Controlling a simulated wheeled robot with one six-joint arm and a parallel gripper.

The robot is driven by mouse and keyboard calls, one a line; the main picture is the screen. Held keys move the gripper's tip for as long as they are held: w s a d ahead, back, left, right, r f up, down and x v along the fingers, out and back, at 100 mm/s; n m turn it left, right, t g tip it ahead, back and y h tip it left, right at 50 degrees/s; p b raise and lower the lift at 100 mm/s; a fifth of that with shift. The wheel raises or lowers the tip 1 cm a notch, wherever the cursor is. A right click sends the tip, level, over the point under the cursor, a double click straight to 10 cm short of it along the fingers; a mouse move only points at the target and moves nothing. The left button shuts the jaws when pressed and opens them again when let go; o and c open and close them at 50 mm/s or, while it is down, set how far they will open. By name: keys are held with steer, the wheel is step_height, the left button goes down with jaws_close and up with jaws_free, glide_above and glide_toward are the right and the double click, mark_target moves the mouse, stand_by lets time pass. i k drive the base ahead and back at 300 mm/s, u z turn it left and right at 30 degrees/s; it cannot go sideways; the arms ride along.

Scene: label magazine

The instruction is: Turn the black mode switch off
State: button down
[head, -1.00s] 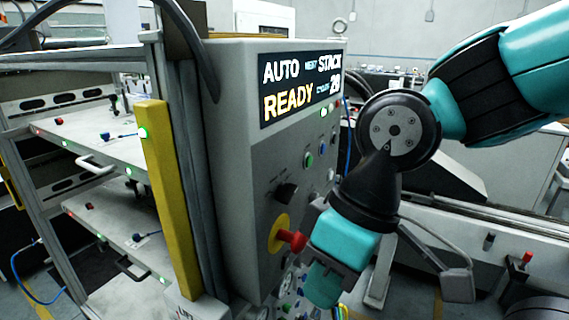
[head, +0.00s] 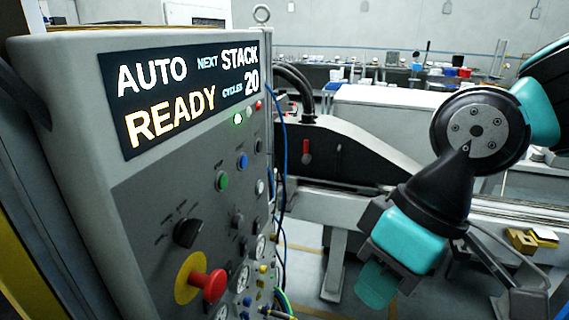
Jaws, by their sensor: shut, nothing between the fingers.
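The black mode switch (head: 187,233) is a round knob on the grey front panel of the control box (head: 150,195), in the lower left half of the head view. Small marks sit around it, too small to read. The display (head: 185,95) above reads AUTO, READY, NEXT STACK, CYCLES 20. My gripper (head: 376,284) is at the lower right, to the right of the panel and apart from it. It is shut and empty, pointing down and left. Its fingertips are seen from behind, at the teal end.
A red mushroom button (head: 208,285) on a yellow disc sticks out just below the switch. Green (head: 222,181) and blue (head: 242,161) buttons sit to its upper right. Cables (head: 281,170) hang along the box's right edge. Floor shows between box and gripper.

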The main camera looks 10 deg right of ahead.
mark_target(186, 230)
steer(key=z, duration=1.25)
steer(key=i, duration=1.35)
steer(key=u, duration=3.3)
